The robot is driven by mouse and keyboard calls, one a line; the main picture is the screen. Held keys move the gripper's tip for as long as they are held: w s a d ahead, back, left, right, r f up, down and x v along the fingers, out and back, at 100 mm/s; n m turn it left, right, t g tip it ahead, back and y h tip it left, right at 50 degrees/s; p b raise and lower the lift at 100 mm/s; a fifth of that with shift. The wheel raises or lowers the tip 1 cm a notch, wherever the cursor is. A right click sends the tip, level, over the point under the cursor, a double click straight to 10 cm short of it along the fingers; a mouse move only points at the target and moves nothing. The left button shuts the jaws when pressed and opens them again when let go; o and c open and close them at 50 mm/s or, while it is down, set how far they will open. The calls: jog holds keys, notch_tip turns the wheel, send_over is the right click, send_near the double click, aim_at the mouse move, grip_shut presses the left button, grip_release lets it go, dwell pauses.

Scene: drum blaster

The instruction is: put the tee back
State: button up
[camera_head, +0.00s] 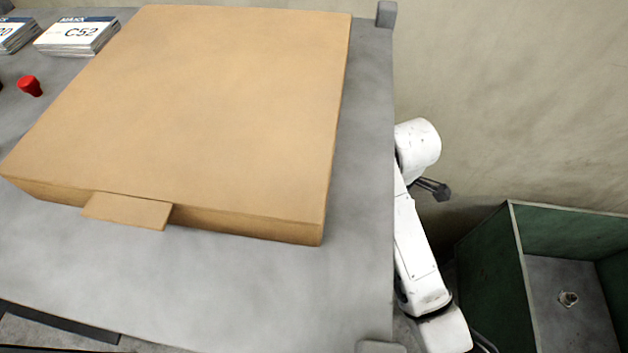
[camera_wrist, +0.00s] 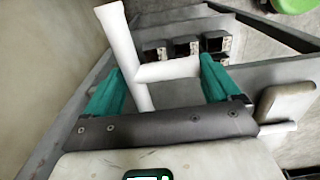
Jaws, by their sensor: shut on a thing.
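A white tee (camera_wrist: 122,45) of pipe shows in the wrist view, its long run tilted and its side branch reaching right. My gripper (camera_wrist: 162,67) has teal fingers on both sides of the tee and is shut on it. The right finger meets the end of the branch, and the left finger is beside the long run. The lower end of the tee is hidden behind the dark gripper bar. The tee does not show in the head view, where my white arm hangs beyond the table's right edge.
The wrist view shows several dark open box shapes (camera_wrist: 187,47) behind the tee, on a grey frame, and a green thing (camera_wrist: 293,5) top right. The head view shows a large cardboard box (camera_head: 220,100) on a grey table (camera_head: 365,200), a red knob (camera_head: 30,86), labelled stacks (camera_head: 80,35) and a green bin (camera_head: 490,260).

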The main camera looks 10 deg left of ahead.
jog(key=w+a, duration=0.2)
jog(key=a, duration=0.3)
jog(key=w+a, duration=0.3)
jog(key=a, duration=0.2)
jog(key=w+a+p, duration=0.1)
jog(key=w+a, duration=0.2)
jog(key=a, duration=0.3)
jog(key=shift+r, duration=0.1)
jog(key=shift+f+p, duration=0.3)
jog(key=shift+f, duration=1.5)
jog(key=o, duration=1.2)
jog(key=shift+f, duration=0.1)
jog(key=shift+c, duration=0.2)
notch_tip(320, 180, up, 8)
jog(key=shift+f, duration=0.15)
